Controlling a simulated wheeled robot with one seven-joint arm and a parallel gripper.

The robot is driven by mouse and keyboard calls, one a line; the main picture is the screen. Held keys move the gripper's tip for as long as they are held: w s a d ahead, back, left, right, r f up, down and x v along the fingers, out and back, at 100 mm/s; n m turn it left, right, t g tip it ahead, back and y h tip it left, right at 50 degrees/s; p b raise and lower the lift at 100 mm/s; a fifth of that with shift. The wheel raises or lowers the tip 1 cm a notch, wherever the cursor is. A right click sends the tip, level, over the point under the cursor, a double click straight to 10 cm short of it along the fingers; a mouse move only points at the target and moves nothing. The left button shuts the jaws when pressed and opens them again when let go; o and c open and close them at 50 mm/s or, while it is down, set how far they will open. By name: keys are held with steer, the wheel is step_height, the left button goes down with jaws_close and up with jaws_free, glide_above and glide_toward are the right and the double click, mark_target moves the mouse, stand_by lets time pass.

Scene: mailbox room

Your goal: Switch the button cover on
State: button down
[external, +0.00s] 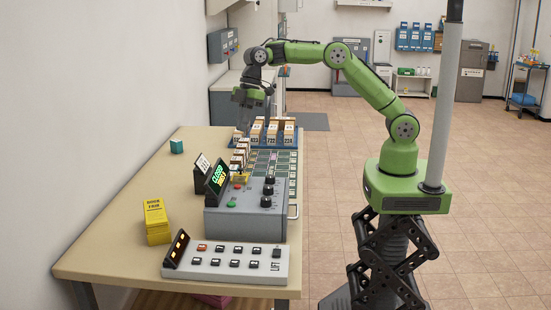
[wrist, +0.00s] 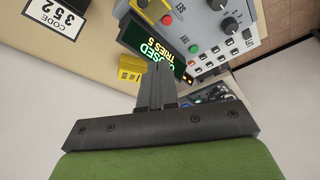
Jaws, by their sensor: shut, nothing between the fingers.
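A grey control box (external: 262,205) stands on the table in the external view. It has a red button (external: 237,186), a green button (external: 231,205), black knobs (external: 268,190) and a tilted display (external: 216,178). The display (wrist: 158,48) reads "CLOSED TRIES 5" in the wrist view. I cannot make out which part is the button cover. A small yellow piece (external: 240,178) sits by the red button. My gripper (external: 243,130) points down above the table, behind the box and apart from it. Its fingers (wrist: 155,66) are together and empty; in the wrist view they overlap the display's edge.
A code card (external: 203,163) reading 352 (wrist: 62,14) stands beside the box. Labelled blocks (external: 272,131) fill a blue rack behind it. A button panel (external: 228,262) lies in front.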

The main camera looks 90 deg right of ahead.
step_height(320, 180, down, 4)
steer(key=w+r+n, duration=0.1)
steer(key=w, duration=0.2)
steer(key=b, duration=0.2)
glide_above(235, 178)
steer(key=a, duration=0.2)
steer(key=f, duration=0.6)
steer(key=w+f, duration=0.1)
steer(key=f, duration=0.2)
steer(key=shift+d, duration=0.25)
steer(key=shift+s+d+f+b, duration=0.15)
steer(key=shift+s+d+f, duration=0.25)
steer(key=shift+d, duration=0.25)
steer(key=shift+s+d+f+b, duration=0.15)
steer(key=shift+s+d+f, duration=0.15)
steer(key=shift+d+f, duration=0.25)
steer(key=shift+s+d+r, duration=0.1)
steer(key=shift+s+d, duration=0.15)
steer(key=shift+d, duration=0.2)
steer(key=shift+w+a, duration=0.1)
